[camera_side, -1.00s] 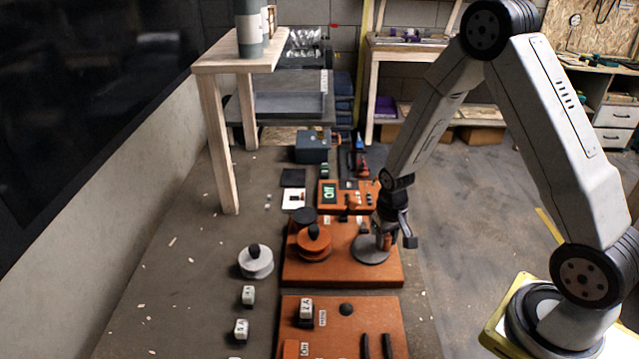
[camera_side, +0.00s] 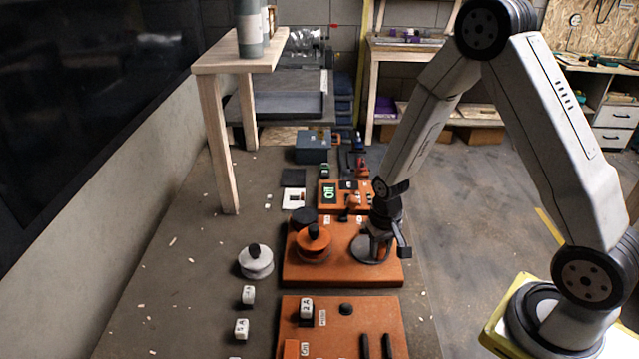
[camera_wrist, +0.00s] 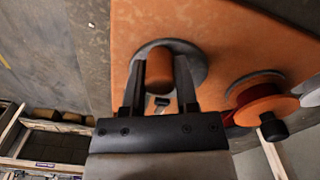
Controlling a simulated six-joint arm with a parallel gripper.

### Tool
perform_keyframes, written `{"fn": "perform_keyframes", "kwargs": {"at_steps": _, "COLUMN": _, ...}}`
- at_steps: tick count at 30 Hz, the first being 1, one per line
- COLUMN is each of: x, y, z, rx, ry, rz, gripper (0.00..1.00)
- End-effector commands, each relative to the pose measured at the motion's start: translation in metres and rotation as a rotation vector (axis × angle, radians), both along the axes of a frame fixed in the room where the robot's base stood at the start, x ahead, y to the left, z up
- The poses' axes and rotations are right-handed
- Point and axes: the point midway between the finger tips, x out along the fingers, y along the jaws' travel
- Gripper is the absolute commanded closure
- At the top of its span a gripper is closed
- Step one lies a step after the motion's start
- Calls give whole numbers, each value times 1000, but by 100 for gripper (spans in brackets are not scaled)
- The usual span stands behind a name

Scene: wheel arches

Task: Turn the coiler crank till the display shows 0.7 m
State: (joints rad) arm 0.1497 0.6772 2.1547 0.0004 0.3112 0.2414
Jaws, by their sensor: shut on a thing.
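The coiler is an orange base plate (camera_side: 342,272) with an orange spool (camera_side: 313,245) under a black knob on its left. Its crank is a grey disc (camera_side: 366,256) with an upright orange handle, on the plate's right. My gripper (camera_side: 380,240) is over the disc and shut on the handle. In the wrist view the fingers (camera_wrist: 160,85) stand either side of the orange handle (camera_wrist: 159,68), above the grey disc (camera_wrist: 198,64). The display (camera_side: 329,193) behind the plate shows green digits, too small to read surely.
A white spool (camera_side: 255,263) with a black knob stands left of the plate. Another orange panel (camera_side: 339,329) with pegs and a labelled block lies in front. An orange box with switches (camera_side: 356,199) and a blue-grey box (camera_side: 312,148) stand behind. Floor to the right is clear.

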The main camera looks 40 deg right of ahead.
Motion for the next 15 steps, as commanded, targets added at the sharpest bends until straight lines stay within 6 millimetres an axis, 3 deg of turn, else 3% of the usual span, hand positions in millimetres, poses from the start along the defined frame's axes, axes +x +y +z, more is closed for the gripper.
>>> {"fn": "perform_keyframes", "kwargs": {"at_steps": 15, "x": 9, "y": 10, "z": 1, "rx": -1, "ry": -11, "rz": 1, "gripper": 86}}
